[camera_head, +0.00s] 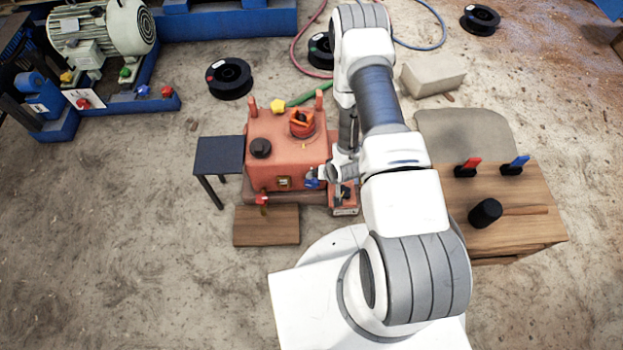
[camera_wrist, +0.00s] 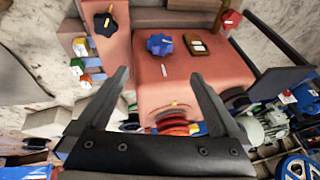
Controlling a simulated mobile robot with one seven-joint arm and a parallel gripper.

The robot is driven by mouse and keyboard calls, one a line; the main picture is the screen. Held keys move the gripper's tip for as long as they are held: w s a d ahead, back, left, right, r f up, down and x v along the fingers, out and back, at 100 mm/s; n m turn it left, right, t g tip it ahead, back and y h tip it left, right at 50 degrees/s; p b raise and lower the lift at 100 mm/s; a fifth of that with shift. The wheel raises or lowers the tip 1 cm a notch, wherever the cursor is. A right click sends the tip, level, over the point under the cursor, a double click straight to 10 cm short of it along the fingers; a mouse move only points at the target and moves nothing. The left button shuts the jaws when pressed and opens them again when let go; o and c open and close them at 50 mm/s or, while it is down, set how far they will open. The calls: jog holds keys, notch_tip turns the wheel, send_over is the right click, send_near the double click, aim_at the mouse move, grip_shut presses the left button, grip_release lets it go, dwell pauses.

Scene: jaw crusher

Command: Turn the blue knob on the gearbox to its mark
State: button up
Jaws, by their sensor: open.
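The gearbox is an orange-red box (camera_head: 285,150), and its front face (camera_wrist: 165,90) fills the middle of the wrist view. The blue lobed knob (camera_wrist: 160,43) sits on that face; in the head view it is small, at the lower right of the box (camera_head: 312,181). A short pale mark (camera_wrist: 165,71) shows on the face beside the knob. My gripper (camera_wrist: 160,74) is open and empty. Its fingertips flank the mark in the picture, and the knob shows just beyond them. Any pointer on the knob is too small to read.
A small plate with a window (camera_wrist: 197,44) is beside the knob. A black lobed knob (camera_wrist: 105,22) and a red handle (camera_wrist: 230,17) are nearby. A dark side table (camera_head: 220,155) stands left of the gearbox, and a wooden table (camera_head: 520,205) stands at right.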

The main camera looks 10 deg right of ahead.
aim_at(314, 182)
jog(key=b+x, duration=0.7)
jog(key=x, duration=1)
jog(key=shift+w+a+f, duration=0.1)
jog(key=shift+a+f, duration=0.05)
jog(key=shift+a, duration=0.05)
jog(key=c, duration=1.3)
jog(key=shift+c, duration=0.2)
